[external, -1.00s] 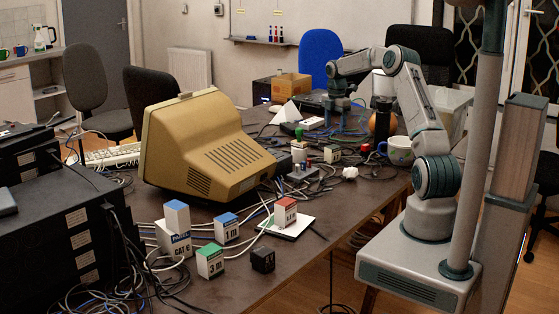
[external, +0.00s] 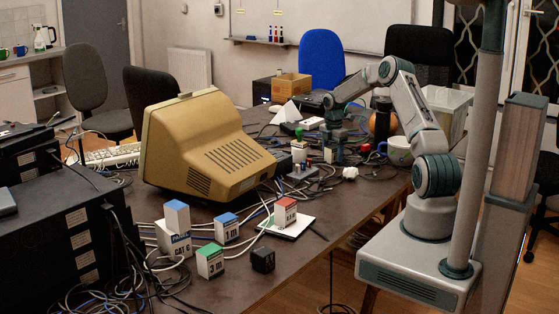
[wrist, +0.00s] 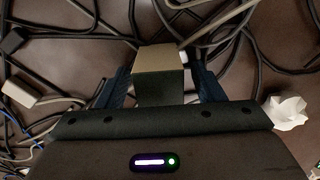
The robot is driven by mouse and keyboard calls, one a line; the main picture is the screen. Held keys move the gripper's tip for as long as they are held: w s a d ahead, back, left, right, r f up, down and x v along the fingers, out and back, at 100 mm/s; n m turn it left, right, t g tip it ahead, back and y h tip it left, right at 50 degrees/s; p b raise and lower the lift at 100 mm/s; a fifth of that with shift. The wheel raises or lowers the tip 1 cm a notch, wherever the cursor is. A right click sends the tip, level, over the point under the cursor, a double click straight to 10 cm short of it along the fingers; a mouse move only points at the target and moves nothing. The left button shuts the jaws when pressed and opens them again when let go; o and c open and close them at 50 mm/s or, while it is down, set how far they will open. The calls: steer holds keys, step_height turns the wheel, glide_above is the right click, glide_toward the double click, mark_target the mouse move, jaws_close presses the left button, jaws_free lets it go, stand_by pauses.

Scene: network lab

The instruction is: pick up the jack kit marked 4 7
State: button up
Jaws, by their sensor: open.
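A small box with a beige top (wrist: 160,58) and a dark shaded side stands between my fingers in the wrist view. In the external view its pale face (external: 328,155) shows by my fingers, on the cluttered table behind the jack boxes in front. I cannot read its marking, so I cannot confirm it is the jack kit marked 4 7. My gripper (wrist: 160,80) is open, with one finger on each side of the box. It also shows in the external view (external: 336,157), pointing down and low at the table. Contact with the box cannot be told.
Cables surround the box. A crumpled white paper (wrist: 287,111) lies to the right in the wrist view. A red-topped box (external: 285,211) sits on a white sheet in front.

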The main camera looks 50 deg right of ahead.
steer(key=c, duration=1.1)
steer(key=shift+r, duration=0.2)
